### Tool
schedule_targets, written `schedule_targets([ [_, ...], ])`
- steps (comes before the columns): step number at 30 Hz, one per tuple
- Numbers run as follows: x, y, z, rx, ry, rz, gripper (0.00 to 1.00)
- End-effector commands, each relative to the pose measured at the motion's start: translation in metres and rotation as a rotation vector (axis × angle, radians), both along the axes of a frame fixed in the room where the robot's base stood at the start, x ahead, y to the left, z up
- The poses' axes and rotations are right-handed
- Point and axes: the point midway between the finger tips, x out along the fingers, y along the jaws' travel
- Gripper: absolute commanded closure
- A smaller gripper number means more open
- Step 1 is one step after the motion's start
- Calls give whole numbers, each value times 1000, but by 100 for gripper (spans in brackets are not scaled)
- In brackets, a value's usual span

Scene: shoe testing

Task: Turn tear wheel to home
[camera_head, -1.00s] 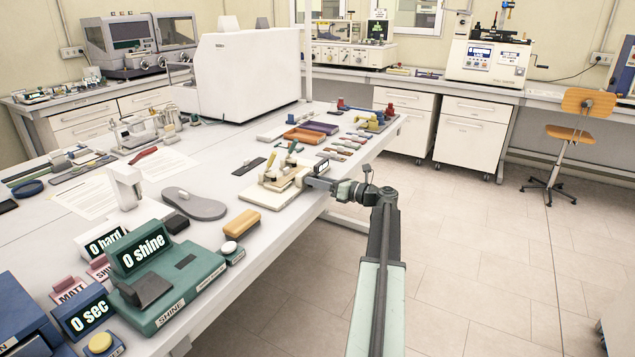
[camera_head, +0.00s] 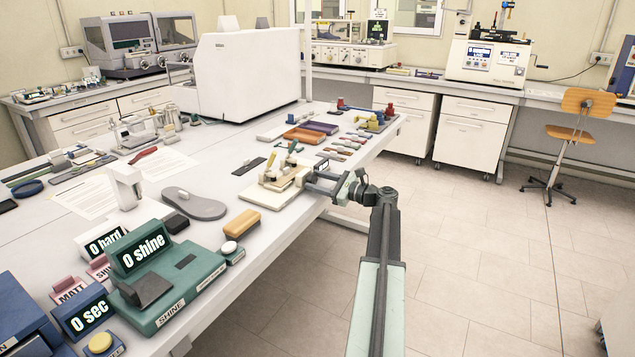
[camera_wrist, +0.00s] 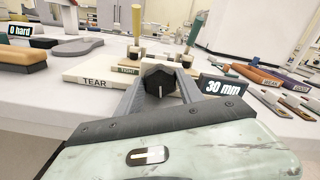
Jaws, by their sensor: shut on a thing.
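The tear wheel (camera_wrist: 160,78), a dark faceted knob with a white mark, is in the middle of the wrist view. My gripper (camera_wrist: 160,92) is shut on it, one grey finger on each side. The mark points roughly straight down in that view. The cream tear tester (camera_wrist: 95,73) with its TEAR label is behind and to the left; a display (camera_wrist: 226,87) right of the wheel reads 30 mm. In the head view the tester (camera_head: 262,197) sits at the table's right edge, with my gripper (camera_head: 308,178) at its right side; the wheel is hidden there.
A grey sole (camera_head: 195,205) and a tan brush (camera_head: 242,223) lie to the left. Orange (camera_head: 303,135) and purple trays are farther back. Open floor is to the right.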

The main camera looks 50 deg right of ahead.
Motion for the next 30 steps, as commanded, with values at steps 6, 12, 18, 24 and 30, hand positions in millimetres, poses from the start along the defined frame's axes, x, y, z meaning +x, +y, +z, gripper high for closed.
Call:
schedule_targets([
  [6, -1, -1, 0, -127, -31, -2, 96],
  [12, -1, -1, 0, -196, -49, -3, 96],
  [18, -1, -1, 0, -225, -55, -3, 96],
  [24, -1, -1, 0, -230, -56, -3, 96],
  [30, -1, -2, 0, -229, -56, -5, 96],
])
